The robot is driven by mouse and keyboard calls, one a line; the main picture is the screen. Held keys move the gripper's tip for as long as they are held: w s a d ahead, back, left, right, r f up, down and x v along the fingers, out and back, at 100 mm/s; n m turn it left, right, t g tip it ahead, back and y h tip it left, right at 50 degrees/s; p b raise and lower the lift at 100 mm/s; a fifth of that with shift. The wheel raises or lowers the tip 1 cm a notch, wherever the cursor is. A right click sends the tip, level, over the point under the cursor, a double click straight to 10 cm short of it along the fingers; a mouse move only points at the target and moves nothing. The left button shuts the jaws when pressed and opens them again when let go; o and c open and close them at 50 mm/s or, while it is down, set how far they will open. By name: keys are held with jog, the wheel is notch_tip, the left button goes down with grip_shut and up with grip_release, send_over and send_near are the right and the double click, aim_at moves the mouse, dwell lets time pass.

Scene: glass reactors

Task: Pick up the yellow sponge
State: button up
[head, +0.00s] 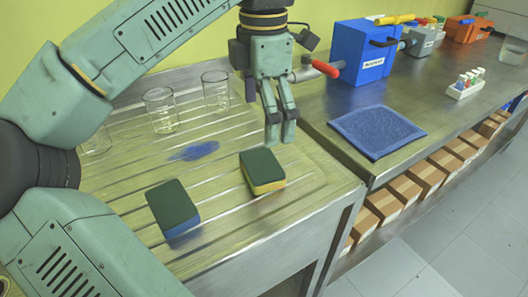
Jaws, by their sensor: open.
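The yellow sponge (264,187) lies on the ribbed metal draining board, its dark green scouring side (261,165) facing up and its yellow layer showing along the front edge. A second sponge (172,207), with a green top and a blue lower layer, lies to its left and nearer to me. My gripper (281,141) points down just above and behind the yellow sponge, slightly to its right in the picture. Its fingers are open and hold nothing. I cannot tell the exact height of the fingertips above the board.
A folded blue cloth (377,131) lies on the right bench. A blue box (358,52) with a red-tipped handle and a white vial rack (467,86) stand farther back.

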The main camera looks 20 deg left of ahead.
send_over(262, 163)
notch_tip(262, 163, down, 5)
jog(key=shift+s+d+r, duration=0.15)
jog(key=shift+f+p, duration=1.1)
jog(key=shift+f, duration=1.75)
jog(key=c, duration=0.7)
